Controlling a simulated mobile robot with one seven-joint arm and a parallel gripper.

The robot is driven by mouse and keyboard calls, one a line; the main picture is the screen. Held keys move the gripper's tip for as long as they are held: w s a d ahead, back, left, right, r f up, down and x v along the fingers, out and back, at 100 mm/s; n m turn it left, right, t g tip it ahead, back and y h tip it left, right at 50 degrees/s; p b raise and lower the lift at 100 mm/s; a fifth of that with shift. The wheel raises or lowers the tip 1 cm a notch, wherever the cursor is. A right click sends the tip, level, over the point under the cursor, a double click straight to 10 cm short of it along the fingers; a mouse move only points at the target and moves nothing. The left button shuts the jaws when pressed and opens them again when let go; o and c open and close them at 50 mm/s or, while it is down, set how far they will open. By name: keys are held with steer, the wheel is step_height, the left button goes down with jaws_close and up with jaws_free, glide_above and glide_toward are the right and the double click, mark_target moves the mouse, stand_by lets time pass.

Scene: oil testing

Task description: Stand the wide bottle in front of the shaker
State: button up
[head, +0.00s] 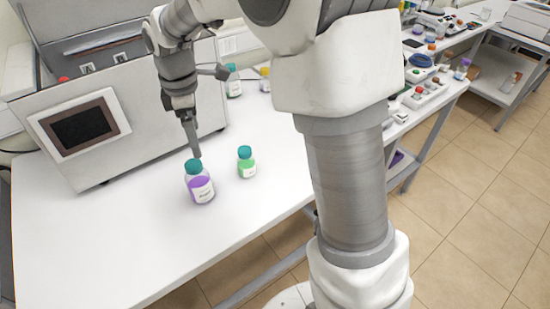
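A wide clear bottle (201,188) with purple liquid, a white label and a teal cap stands upright on the white table. It is in front of the shaker (160,117), a large grey box with a tilted dark screen. My gripper (196,154) points down just above or behind the teal cap. Its fingers show edge-on as one narrow shape, so I cannot tell their opening or whether they touch the cap.
A smaller bottle (246,163) with green liquid and a teal cap stands close to the right. Another teal-capped bottle (233,82) and a yellow-capped one (265,80) stand further back. The white table (95,240) is clear at the front left.

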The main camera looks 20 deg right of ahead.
steer(key=s+d+r+m+t, duration=0.3)
steer(key=s+d+r+m, duration=0.55)
steer(key=s, duration=0.25)
steer(key=s+d+m+t, duration=0.2)
steer(key=s+m, duration=0.6)
steer(key=s, duration=0.4)
steer(key=shift+d, duration=0.8)
